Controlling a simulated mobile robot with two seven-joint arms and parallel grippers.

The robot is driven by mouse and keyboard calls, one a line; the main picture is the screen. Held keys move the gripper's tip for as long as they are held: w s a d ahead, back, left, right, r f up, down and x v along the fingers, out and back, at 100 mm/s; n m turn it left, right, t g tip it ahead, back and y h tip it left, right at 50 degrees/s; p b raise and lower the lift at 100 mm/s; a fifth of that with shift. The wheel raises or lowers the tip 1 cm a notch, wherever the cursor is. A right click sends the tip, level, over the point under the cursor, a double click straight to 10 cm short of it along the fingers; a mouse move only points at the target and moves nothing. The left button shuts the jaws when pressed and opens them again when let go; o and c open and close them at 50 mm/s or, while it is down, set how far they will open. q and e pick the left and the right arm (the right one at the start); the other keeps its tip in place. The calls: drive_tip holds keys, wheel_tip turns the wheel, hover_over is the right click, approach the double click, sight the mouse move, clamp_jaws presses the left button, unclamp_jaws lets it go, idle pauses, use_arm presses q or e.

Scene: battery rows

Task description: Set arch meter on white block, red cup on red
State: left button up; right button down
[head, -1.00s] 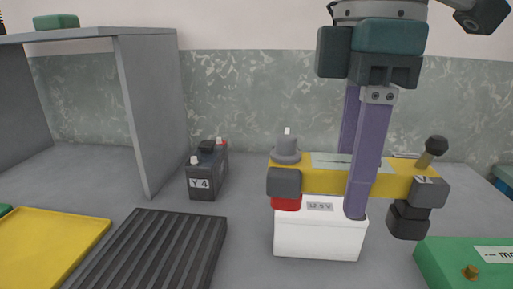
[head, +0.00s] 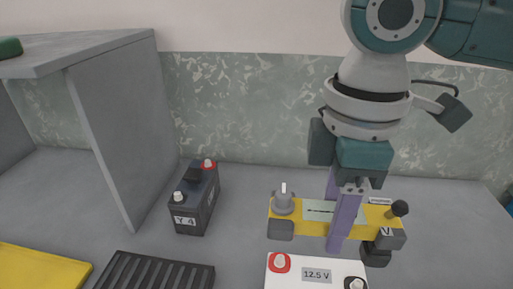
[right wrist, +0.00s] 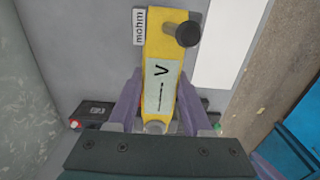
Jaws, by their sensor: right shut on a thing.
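The arch meter (head: 293,213) is a yellow bar with a pale dial, a grey knob at its left end and a black-topped lever at its right. My right gripper (head: 343,238) is shut across its middle and holds it up. The meter also shows in the right wrist view (right wrist: 160,50), between the fingers (right wrist: 155,105). A black cup (head: 376,257) hangs under its right end; no red cup shows under the left end. The white block (head: 316,274), marked 12.5 V, has a red terminal (head: 279,262) at left and a black one (head: 355,284) at right. The meter appears apart from it, above or behind. My left gripper is out of view.
A dark battery (head: 195,200) marked Y 4 stands to the left. A grey shelf (head: 115,140) stands further left. A black ribbed mat (head: 155,275) and a yellow panel (head: 40,268) lie at front left. Grey floor is clear between battery and block.

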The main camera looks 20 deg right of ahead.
drive_tip(key=shift+r+p, duration=0.25)
drive_tip(key=shift+p, duration=0.15)
drive_tip(key=shift+f+b, duration=1.7)
drive_tip(key=shift+f, duration=1.45)
drive_tip(key=shift+p, duration=0.55)
drive_tip(key=shift+p, duration=0.45)
drive_tip(key=shift+r, duration=0.1)
drive_tip(key=shift+p, duration=0.45)
